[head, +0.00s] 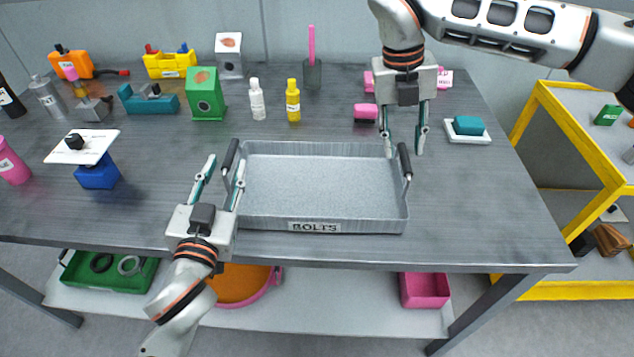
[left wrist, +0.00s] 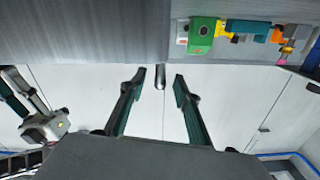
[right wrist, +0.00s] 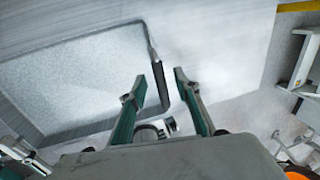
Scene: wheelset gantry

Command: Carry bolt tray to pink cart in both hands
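The grey metal bolt tray (head: 320,226), labelled BOLTS, lies flat on the workbench and looks empty. It has a dark upright handle at each end, left (head: 230,156) and right (head: 404,160). My left gripper (head: 226,166) is open, with its fingertips on either side of the left handle. In the left wrist view that handle (left wrist: 160,77) shows between the fingertips. My right gripper (head: 404,151) comes down from above, open, with its fingertips on either side of the right handle. In the right wrist view that handle (right wrist: 159,86) lies between the fingers. No pink cart is in view.
A yellow-framed cart (head: 545,110) stands right of the workbench (head: 480,235). Bottles (head: 257,100), a green box (head: 206,95) and other items line the bench's back and left. A teal block on a white plate (head: 467,137) sits right of the tray. Bins are on the shelf below.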

